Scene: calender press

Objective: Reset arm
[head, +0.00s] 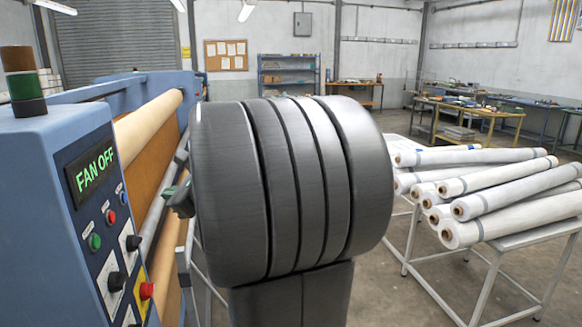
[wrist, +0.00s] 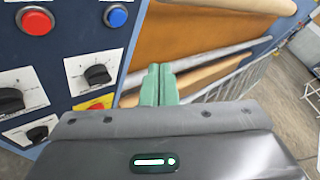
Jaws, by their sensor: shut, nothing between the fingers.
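My gripper shows in the wrist view with its two green fingers (wrist: 160,72) pressed together and nothing between them. It points toward the rollers of the calender press, just right of the control panel (wrist: 75,65), and touches nothing that I can see. In the head view my large grey arm fills the middle and hides most of the gripper; only a small dark and green part shows at its left edge. The press (head: 150,140) stands at the left with a cream roller and brown sheet. Its panel display (head: 92,170) reads "FAN OFF".
The panel has a red button (wrist: 36,21), a blue button (wrist: 116,16) and several black knobs close by my gripper. A table (head: 490,250) bearing several white rolls (head: 510,200) stands at the right. Workbenches and a shelf (head: 288,75) stand farther back, with open floor between.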

